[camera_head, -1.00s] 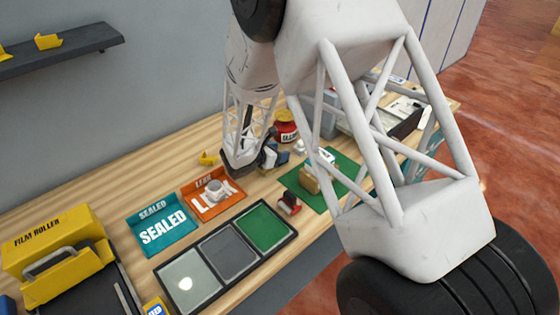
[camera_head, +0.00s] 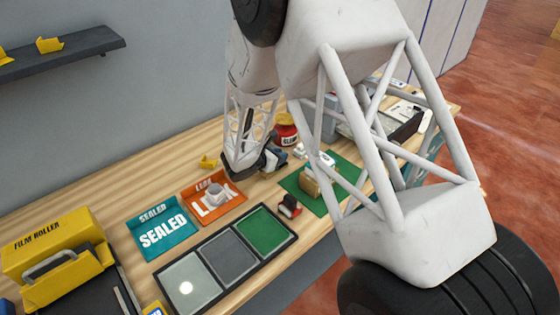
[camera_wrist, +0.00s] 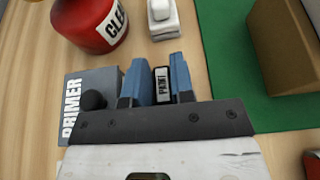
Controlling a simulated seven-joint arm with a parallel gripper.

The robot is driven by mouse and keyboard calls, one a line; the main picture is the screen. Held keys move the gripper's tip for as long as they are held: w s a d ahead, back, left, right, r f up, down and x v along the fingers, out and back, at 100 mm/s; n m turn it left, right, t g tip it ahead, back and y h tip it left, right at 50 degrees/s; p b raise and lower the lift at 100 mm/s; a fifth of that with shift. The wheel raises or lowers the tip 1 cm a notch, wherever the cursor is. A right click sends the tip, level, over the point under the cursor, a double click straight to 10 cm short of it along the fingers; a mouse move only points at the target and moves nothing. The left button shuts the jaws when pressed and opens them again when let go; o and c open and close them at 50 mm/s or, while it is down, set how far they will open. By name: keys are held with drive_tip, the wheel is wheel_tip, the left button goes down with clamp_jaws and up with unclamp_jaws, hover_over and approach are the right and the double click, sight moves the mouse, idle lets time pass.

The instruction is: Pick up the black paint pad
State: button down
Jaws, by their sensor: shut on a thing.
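The black paint pad (camera_wrist: 162,88), with a white PAINT label, is between the two blue fingers of my gripper (camera_wrist: 157,82) in the wrist view. The gripper is shut on it. A grey PRIMER mat (camera_wrist: 100,80) lies just left of the fingers, with a round black knob-like thing (camera_wrist: 93,100) over it. In the head view my gripper (camera_head: 274,160) is low over the table behind the orange mat; the pad cannot be made out there. I cannot tell whether the pad touches the table.
A red CLEAN jar (camera_wrist: 98,22) and a white block-like thing (camera_wrist: 163,20) stand beyond the fingers. A green mat (camera_wrist: 225,65) with a brown block (camera_wrist: 285,50) is to the right. A red-and-black item (camera_head: 290,206) and a three-panel tray (camera_head: 188,252) are nearer the table's front.

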drive_tip(key=shift+s+d+f, duration=0.15)
drive_tip(key=shift+s+f, duration=0.15)
drive_tip(key=shift+f, duration=0.2)
drive_tip(key=shift+s+d+f, duration=0.1)
drive_tip(key=shift+s+f, duration=0.15)
drive_tip(key=shift+f, duration=0.25)
wheel_tip(320, 180, up, 11)
drive_tip(key=shift+w+a, duration=0.15)
drive_tip(key=shift+w, duration=0.2)
drive_tip(key=shift+a, duration=0.1)
